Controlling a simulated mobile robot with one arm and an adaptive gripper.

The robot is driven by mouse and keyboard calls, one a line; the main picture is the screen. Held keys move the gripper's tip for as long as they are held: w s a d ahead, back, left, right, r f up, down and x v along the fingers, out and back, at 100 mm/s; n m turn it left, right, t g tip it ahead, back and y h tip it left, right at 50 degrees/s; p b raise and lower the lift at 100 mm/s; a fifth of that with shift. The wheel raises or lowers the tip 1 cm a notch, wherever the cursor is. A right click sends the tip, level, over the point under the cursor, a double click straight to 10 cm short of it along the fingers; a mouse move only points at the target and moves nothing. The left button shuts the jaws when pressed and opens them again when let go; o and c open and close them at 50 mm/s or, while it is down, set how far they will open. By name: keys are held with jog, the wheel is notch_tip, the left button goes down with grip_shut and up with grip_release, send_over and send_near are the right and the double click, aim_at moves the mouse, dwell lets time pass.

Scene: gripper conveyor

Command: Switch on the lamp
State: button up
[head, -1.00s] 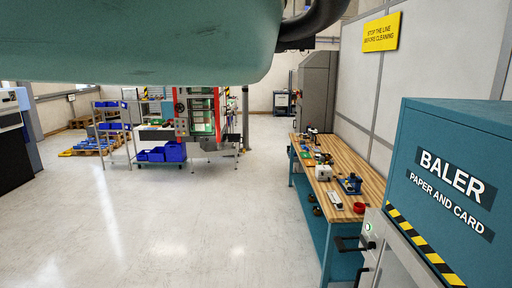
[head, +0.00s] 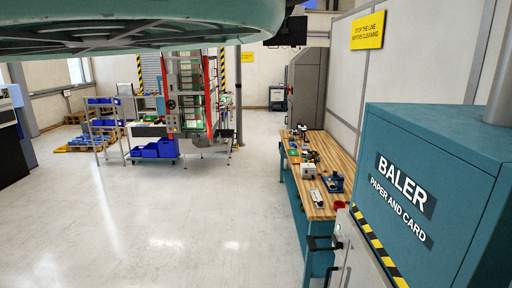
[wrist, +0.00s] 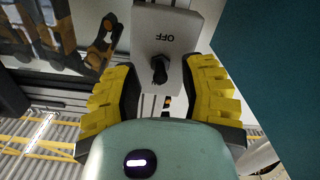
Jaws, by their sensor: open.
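In the wrist view, a light grey switch box (wrist: 176,32) marked OFF, the lettering upside down, has a black toggle lever (wrist: 159,69) sticking out of it. My gripper (wrist: 161,78) is open, with its yellow and black fingers on either side of the lever. Nothing is held between them; I cannot tell whether either finger touches the box. No lamp can be made out for certain in either view. My gripper is out of the head view.
In the head view, a teal baler (head: 440,160) stands close on the right, beside a wooden-topped workbench (head: 325,155) with small parts. Blue bins (head: 158,149) and a red-framed machine (head: 170,90) stand further back. The pale floor (head: 180,220) at centre left is clear.

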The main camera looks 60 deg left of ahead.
grip_shut()
dwell(0.3)
